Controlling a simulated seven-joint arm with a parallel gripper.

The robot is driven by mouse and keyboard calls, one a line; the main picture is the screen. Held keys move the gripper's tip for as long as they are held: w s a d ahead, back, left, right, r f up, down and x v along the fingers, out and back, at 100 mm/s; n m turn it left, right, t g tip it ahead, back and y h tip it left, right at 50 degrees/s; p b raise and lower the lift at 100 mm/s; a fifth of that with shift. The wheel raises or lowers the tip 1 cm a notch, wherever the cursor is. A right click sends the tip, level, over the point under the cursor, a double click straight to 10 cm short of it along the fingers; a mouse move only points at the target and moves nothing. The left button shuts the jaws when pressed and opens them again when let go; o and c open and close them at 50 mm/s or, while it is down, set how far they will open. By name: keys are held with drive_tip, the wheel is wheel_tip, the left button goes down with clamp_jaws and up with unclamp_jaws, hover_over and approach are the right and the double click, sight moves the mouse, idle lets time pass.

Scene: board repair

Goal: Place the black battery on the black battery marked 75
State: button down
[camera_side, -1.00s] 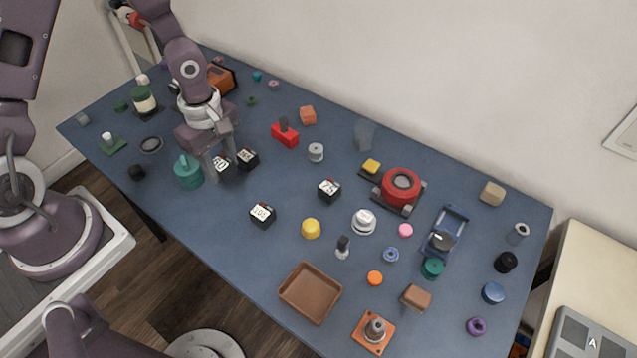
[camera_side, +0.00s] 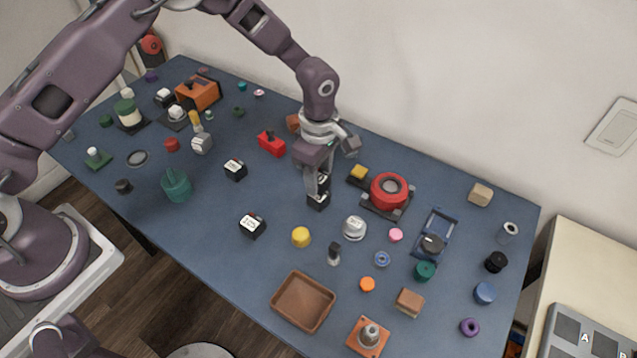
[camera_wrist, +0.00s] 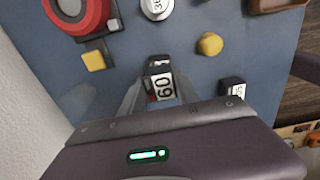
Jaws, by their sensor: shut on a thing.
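My gripper (camera_side: 322,186) is shut on a black battery (camera_side: 323,179), pointing down near the middle of the table. In the wrist view the battery between the fingers has a white label that reads 60 (camera_wrist: 164,87). Right under it in the side view is another black battery (camera_side: 318,202), standing where the one marked 75 was seen; its label is not readable now. A dark block with a pale mark (camera_wrist: 158,62) shows just beyond the held battery in the wrist view. I cannot tell whether the two batteries touch.
Other black batteries stand to the left (camera_side: 235,170) and front left (camera_side: 252,226). A yellow knob (camera_side: 301,237), a white round weight (camera_side: 354,228) and a red round device (camera_side: 389,190) are close by. A brown tray (camera_side: 278,303) lies at the front edge.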

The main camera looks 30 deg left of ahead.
drive_tip(key=shift+f, duration=1.2)
drive_tip(key=shift+f, duration=0.1)
drive_tip(key=c, duration=0.9)
unclamp_jaws()
